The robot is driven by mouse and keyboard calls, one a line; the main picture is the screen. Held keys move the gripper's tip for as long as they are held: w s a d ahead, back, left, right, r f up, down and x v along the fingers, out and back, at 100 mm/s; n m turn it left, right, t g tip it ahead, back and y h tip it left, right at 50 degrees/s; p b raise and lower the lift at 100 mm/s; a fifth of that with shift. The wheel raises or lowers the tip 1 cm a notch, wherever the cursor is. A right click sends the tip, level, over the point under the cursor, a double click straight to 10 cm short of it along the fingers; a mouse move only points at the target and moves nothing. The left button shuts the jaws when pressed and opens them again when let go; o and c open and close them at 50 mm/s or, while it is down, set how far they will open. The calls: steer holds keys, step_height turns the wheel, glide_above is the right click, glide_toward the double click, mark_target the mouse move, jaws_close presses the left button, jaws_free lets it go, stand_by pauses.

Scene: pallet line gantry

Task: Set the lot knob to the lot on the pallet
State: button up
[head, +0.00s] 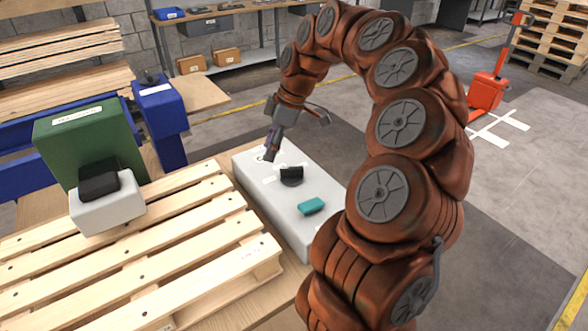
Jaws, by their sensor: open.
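A black knob (291,175) with a raised grip sits on the top of a light grey box (258,192). Small white labels lie around the knob, too small to read. My gripper (270,154) points down over the far end of the box, beyond the knob and a little to its left. It is open and holds nothing, apart from the knob. The wooden pallet (205,240) lies left of the box. Faint marks show on its near right corner board, but I cannot read them.
A teal block (311,206) sits on the box, nearer than the knob. On the left stand a green panel (88,140), a white unit with a black top (107,206) and a blue post (162,118). A red pallet jack (486,92) stands far right on open floor.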

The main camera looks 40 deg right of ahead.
glide_toward(295, 168)
steer(key=f, duration=0.2)
steer(key=shift+t, duration=0.3)
steer(key=shift+a+p+x, duration=0.15)
steer(key=shift+p+x, duration=0.3)
steer(key=shift+x, duration=1.55)
steer(key=shift+a+p+x, duration=0.15)
steer(key=shift+p+x, duration=0.25)
steer(key=shift+x, duration=1.65)
steer(key=shift+r, duration=0.15)
steer(key=shift+c, duration=0.3)
jaws_close()
steer(key=shift+a, duration=0.1)
